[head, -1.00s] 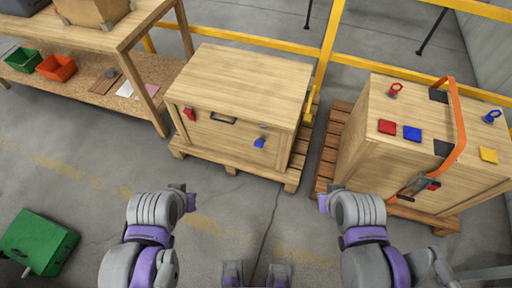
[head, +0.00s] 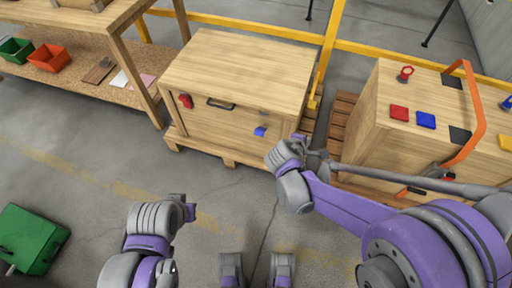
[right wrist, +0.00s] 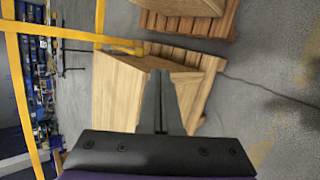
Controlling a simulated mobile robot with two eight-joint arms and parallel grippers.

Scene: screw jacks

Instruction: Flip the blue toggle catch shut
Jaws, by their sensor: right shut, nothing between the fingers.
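The blue toggle catch (head: 260,131) is on the lower right of the front face of the middle wooden crate (head: 240,65). A small grey part (head: 264,113) sits just above it on the panel. My right gripper (head: 297,141) is in front of this crate, right of the blue catch in the head view, with a gap in the picture. In the right wrist view its fingers (right wrist: 160,76) are together and empty, pointing toward a crate; no catch shows there. My left gripper (head: 188,205) is low at left, its fingers unclear.
A red catch (head: 185,100) and dark handle (head: 220,104) are on the same front. A second crate (head: 375,125) with an orange strap (head: 478,115) stands at right. A yellow rail (head: 325,55) runs behind. A green box (head: 32,238) lies on the floor at left; floor ahead is clear.

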